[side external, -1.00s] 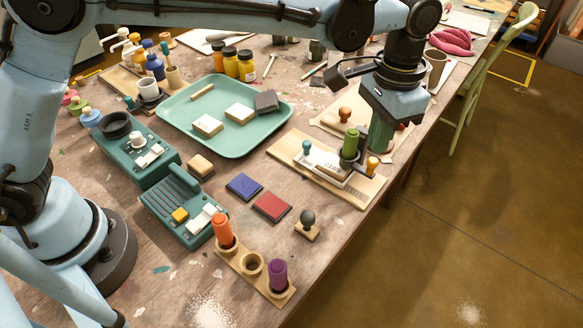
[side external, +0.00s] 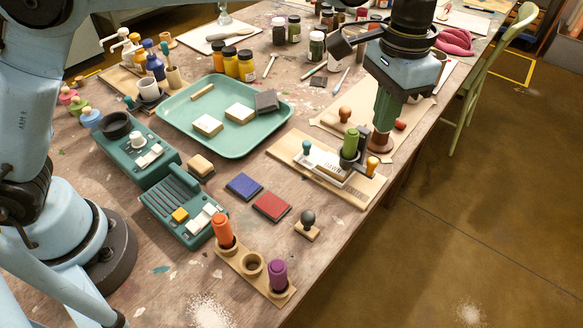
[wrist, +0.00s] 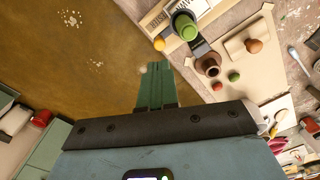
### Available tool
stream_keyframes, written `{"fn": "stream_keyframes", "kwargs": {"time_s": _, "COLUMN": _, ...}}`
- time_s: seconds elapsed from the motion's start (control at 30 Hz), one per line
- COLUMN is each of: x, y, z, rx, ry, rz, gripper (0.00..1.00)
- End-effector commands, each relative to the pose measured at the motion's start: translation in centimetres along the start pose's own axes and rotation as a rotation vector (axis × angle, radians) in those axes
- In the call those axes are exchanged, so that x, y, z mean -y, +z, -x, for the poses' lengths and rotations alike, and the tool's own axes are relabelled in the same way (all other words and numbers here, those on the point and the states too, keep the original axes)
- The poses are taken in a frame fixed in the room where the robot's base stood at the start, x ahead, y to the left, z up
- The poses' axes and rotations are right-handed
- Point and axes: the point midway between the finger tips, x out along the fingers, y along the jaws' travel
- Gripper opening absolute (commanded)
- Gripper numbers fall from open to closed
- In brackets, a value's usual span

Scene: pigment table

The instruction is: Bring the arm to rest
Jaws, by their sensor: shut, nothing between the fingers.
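My gripper (side external: 384,122) hangs over the right edge of the table, its green fingers pointing down. In the wrist view the fingers (wrist: 153,85) are together with nothing between them. In the side view the fingertips overlap the top of a brown pot (side external: 381,142); in the wrist view they are apart from that pot (wrist: 208,66). A green cylinder (side external: 350,141) stands in a dark holder beside the gripper, left of it in the side view.
A wooden board (side external: 367,190) carries a light tray and small knobs. A teal tray (side external: 182,132) with blocks, teal devices (side external: 185,208), ink pads (side external: 271,207) and a rack with orange and purple cylinders (side external: 277,275) fill the table. Floor (side external: 480,240) lies open beyond the table edge.

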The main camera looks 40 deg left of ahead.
Motion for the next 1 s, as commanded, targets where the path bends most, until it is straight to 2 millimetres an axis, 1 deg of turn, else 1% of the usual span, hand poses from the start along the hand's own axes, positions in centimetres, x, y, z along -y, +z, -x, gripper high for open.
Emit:
{"fn": "stream_keyframes", "kwargs": {"time_s": 0.07, "x": 0.6, "y": 0.3, "z": 0.3, "rx": -0.01, "ry": 0.0, "rz": 0.01, "gripper": 0.0}}
{"fn": "stream_keyframes", "kwargs": {"time_s": 0.13, "x": 1.6, "y": 0.9, "z": 0.8, "rx": -0.028, "ry": 0.001, "rz": 0.028, "gripper": 0.0}}
{"fn": "stream_keyframes", "kwargs": {"time_s": 0.27, "x": 4.4, "y": 2.7, "z": 2.1, "rx": -0.088, "ry": 0.001, "rz": 0.081, "gripper": 0.0}}
{"fn": "stream_keyframes", "kwargs": {"time_s": 0.4, "x": 7.7, "y": 5.5, "z": 3.2, "rx": -0.166, "ry": -0.005, "rz": 0.147, "gripper": 0.0}}
{"fn": "stream_keyframes", "kwargs": {"time_s": 0.57, "x": 10.7, "y": 9.2, "z": 3.7, "rx": -0.254, "ry": -0.019, "rz": 0.219, "gripper": 0.0}}
{"fn": "stream_keyframes", "kwargs": {"time_s": 0.7, "x": 12.9, "y": 12.7, "z": 3.5, "rx": -0.331, "ry": -0.038, "rz": 0.282, "gripper": 0.0}}
{"fn": "stream_keyframes", "kwargs": {"time_s": 0.77, "x": 13.7, "y": 14.2, "z": 3.3, "rx": -0.363, "ry": -0.049, "rz": 0.309, "gripper": 0.0}}
{"fn": "stream_keyframes", "kwargs": {"time_s": 0.87, "x": 14.9, "y": 16.8, "z": 2.6, "rx": -0.416, "ry": -0.068, "rz": 0.354, "gripper": 0.0}}
{"fn": "stream_keyframes", "kwargs": {"time_s": 1.0, "x": 16.1, "y": 20.3, "z": 1.1, "rx": -0.488, "ry": -0.099, "rz": 0.415, "gripper": 0.0}}
